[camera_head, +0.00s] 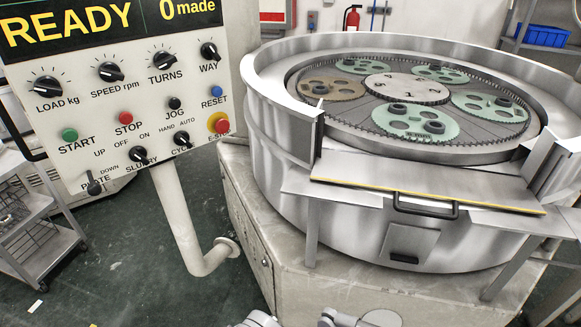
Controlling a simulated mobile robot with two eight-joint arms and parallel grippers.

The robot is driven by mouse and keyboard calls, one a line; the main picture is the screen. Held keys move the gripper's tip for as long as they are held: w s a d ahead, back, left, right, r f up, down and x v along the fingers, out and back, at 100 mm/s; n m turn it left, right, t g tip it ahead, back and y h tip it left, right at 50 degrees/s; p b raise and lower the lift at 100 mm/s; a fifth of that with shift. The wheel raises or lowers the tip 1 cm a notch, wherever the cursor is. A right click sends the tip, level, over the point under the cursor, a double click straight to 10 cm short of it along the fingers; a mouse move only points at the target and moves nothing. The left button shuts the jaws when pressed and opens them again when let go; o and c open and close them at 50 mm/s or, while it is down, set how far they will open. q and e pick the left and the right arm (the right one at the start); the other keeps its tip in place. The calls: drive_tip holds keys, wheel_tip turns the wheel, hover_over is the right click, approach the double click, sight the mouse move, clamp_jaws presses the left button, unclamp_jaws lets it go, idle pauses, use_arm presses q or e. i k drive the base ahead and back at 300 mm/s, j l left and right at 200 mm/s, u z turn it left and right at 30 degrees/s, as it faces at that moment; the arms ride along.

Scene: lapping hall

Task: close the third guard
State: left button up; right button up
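The round lapping machine has a tall steel guard wall (277,85) curving around its plate. At the front the wall has a gap, and a flat steel guard panel (420,185) lies folded down there, sloping outward. It has a yellow strip along its front edge and a dark bar handle (425,207). It stands open, so the plate and its gears show through the gap. Which guard counts as the third is not marked. Grey rounded parts of my own body show at the bottom edge; no gripper fingers are in view.
A control panel (130,90) reading READY and 0 made hangs at the left on a bent pipe (178,215). Green carriers (415,120) and one brown carrier (332,88) lie on the plate. Brackets (312,235) flank the panel. A wire trolley (35,220) stands far left.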

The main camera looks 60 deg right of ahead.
sight(499, 190)
drive_tip(key=z, duration=2.75)
drive_tip(key=i+j+z, duration=0.1)
drive_tip(key=j, duration=0.25)
drive_tip(key=i+j+z, duration=0.15)
drive_tip(key=j, duration=0.2)
drive_tip(key=i, duration=0.05)
